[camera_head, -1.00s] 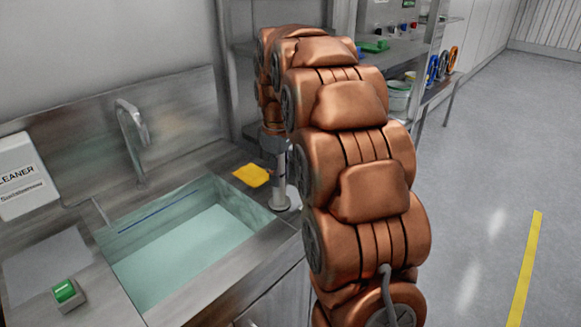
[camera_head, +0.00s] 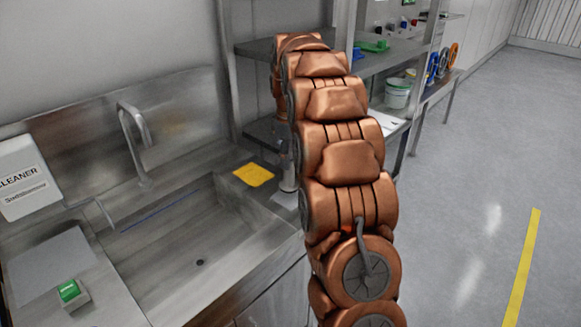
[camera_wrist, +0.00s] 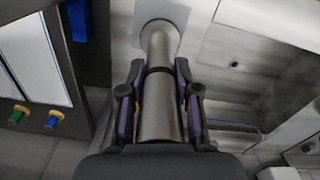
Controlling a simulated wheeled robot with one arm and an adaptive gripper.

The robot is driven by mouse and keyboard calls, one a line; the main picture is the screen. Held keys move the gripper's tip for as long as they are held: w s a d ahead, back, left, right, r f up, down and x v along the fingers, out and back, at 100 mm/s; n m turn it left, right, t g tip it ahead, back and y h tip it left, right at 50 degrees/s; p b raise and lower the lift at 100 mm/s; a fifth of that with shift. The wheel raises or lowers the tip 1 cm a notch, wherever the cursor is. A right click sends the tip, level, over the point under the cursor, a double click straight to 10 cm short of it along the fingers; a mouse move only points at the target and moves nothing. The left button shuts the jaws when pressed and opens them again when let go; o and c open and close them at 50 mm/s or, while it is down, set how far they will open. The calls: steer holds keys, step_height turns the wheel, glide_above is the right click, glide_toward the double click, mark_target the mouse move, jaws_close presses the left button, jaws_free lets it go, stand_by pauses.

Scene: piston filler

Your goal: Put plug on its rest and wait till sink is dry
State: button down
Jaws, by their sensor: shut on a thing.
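The plug is a grey metal tube with a wider round end. My gripper (camera_wrist: 160,95) is shut on the plug (camera_wrist: 159,52), one finger on each side in the wrist view. The plug's wide end is over a pale square plate (camera_wrist: 140,12), apparently the rest; I cannot tell if it touches. In the head view the plug (camera_head: 288,180) stands upright at the sink's right edge, by the pale plate (camera_head: 284,200). My arm hides most of the gripper there. The sink (camera_head: 160,262) shows bare metal, no standing water and an open drain hole (camera_head: 200,262). I cannot tell if a wet film remains.
A yellow cloth (camera_head: 254,175) lies on the counter behind the plug. A faucet (camera_head: 135,140) stands at the back of the sink. A green button box (camera_head: 70,292) is at front left. Shelving (camera_head: 395,60) stands behind my arm; the floor at right is clear.

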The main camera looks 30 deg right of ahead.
steer(key=shift+d+f+p, duration=0.1)
steer(key=shift+f+p, duration=0.4)
steer(key=shift+f, duration=1.3)
steer(key=shift+f, duration=0.1)
steer(key=c, duration=0.8)
jaws_free()
step_height(320, 180, up, 11)
steer(key=shift+w+f+b, duration=0.1)
steer(key=shift+b, duration=0.85)
steer(key=shift+r, duration=0.7)
